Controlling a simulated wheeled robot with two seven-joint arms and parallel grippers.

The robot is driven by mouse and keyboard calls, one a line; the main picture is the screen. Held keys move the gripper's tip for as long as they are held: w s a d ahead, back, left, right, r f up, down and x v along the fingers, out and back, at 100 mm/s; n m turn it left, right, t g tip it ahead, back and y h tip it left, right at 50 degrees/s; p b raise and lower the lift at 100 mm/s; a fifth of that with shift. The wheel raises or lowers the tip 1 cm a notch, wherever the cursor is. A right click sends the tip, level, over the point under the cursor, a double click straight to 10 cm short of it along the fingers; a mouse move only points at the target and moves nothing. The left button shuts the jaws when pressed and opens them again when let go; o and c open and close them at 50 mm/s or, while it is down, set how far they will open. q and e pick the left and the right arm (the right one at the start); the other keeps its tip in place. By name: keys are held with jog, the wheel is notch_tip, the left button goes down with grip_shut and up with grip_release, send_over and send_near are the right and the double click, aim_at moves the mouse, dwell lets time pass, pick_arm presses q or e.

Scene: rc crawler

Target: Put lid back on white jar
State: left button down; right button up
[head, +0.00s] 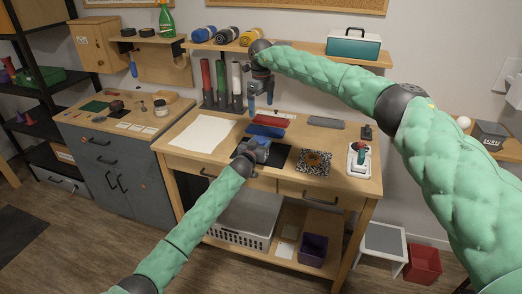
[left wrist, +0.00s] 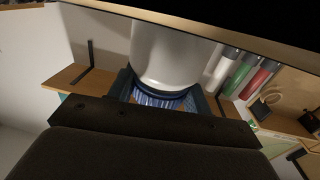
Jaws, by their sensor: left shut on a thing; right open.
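In the head view the gripper largely hides this body. My right gripper (head: 262,90) is open, fingers down, in front of the upright tubes at the back. I cannot make out the lid for certain.
Red, green and white tubes (head: 221,84) stand at the back left of the bench. Red and blue trays (head: 265,130) lie behind my left gripper. A patterned square (head: 314,162) and a white holder (head: 358,160) lie to the right. White paper (head: 200,133) covers the left side.

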jog(key=shift+r, duration=0.95)
pick_arm(q)
jog(key=c, duration=0.6)
grip_release()
jog(key=shift+o, duration=0.2)
jog(key=shift+s, duration=0.1)
jog(key=shift+s+a+f, duration=0.1)
jog(key=shift+s+a, duration=0.05)
jog(key=shift+s, duration=0.1)
jog(key=shift+b+v, duration=1)
jog(key=shift+v, duration=2.5)
pick_arm(e)
jog(key=shift+f, duration=1.05)
